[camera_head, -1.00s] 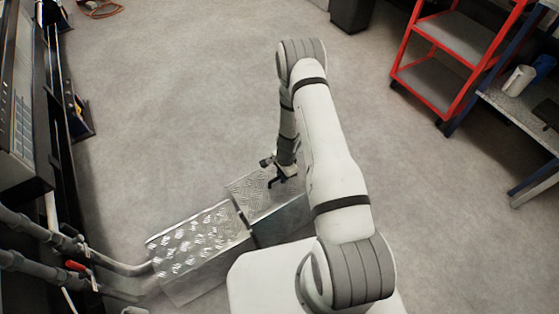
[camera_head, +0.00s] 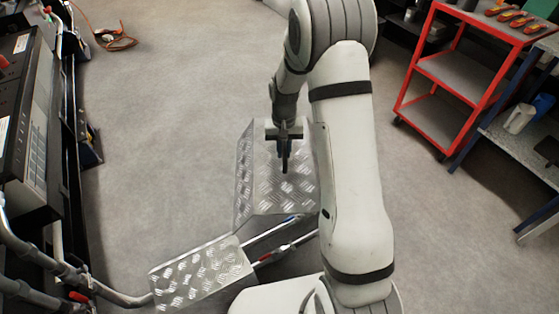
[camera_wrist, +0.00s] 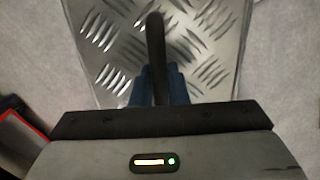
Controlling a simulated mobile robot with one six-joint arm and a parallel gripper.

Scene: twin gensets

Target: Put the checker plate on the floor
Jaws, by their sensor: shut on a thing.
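The checker plate (camera_head: 268,200) is a bent, shiny metal cover with a raised tread pattern. My gripper (camera_head: 285,160) is shut on it and holds it up, tilted, left of my arm in the head view. In the wrist view the plate (camera_wrist: 95,40) fills the upper middle, behind a dark handle-like bar (camera_wrist: 156,50) at the fingers (camera_wrist: 158,85). My arm hides the plate's right side in the head view. I cannot tell how high it is above the floor.
A second tread plate (camera_head: 200,275) lies at lower left, beside an uncovered gap with pipes (camera_head: 280,240). Machinery (camera_head: 30,130) lines the left edge. A red trolley (camera_head: 450,75) and a bench (camera_head: 520,140) stand at right. The grey floor (camera_head: 170,130) is clear at centre left.

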